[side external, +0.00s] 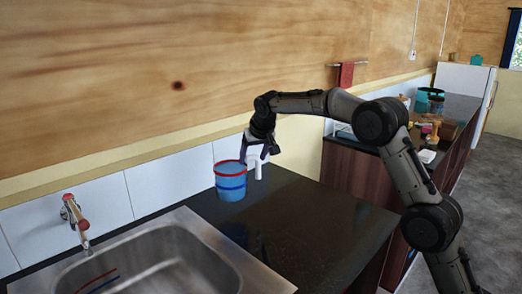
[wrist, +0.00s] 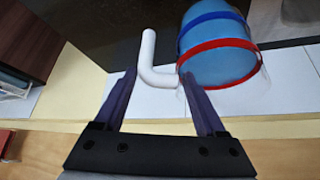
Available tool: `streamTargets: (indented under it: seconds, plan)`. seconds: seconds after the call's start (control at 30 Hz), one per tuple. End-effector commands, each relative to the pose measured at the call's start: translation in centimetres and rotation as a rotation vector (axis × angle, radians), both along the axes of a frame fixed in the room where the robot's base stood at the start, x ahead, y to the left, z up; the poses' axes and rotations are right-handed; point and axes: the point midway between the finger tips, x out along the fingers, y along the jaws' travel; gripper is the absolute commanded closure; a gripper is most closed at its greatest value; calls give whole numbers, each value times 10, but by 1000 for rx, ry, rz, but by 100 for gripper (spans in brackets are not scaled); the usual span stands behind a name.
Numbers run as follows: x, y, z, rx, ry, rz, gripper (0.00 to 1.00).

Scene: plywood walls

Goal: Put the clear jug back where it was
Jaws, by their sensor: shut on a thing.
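The clear jug (side external: 230,182) has a red rim, a blue band, a bluish body and a white handle. It is upright over the dark counter, close to the tiled back wall. I cannot tell whether its base touches the counter. My gripper (side external: 257,159) comes down from above at the jug's right side, at the white handle (side external: 258,170). In the wrist view, the handle (wrist: 149,55) sits between the two fingers of my gripper (wrist: 158,78), and the jug's blue body (wrist: 215,52) is to the right of them. The gripper is shut on the handle.
A steel sink (side external: 165,262) with a wall tap (side external: 75,218) lies left of the jug. The dark counter (side external: 310,222) is clear to the right. Beyond a gap, a second counter (side external: 455,112) holds several items. A red towel (side external: 346,75) hangs on the wall.

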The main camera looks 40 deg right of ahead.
Motion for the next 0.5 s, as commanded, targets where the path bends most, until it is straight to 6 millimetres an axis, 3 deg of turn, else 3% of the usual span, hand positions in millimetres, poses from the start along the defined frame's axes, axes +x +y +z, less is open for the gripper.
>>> streamTargets:
  seconds: [0.17, 0.5]
  plan:
    - [18, -3, -13, -1, -16, -1, 100]
    - [29, -5, -29, -1, -15, -1, 100]
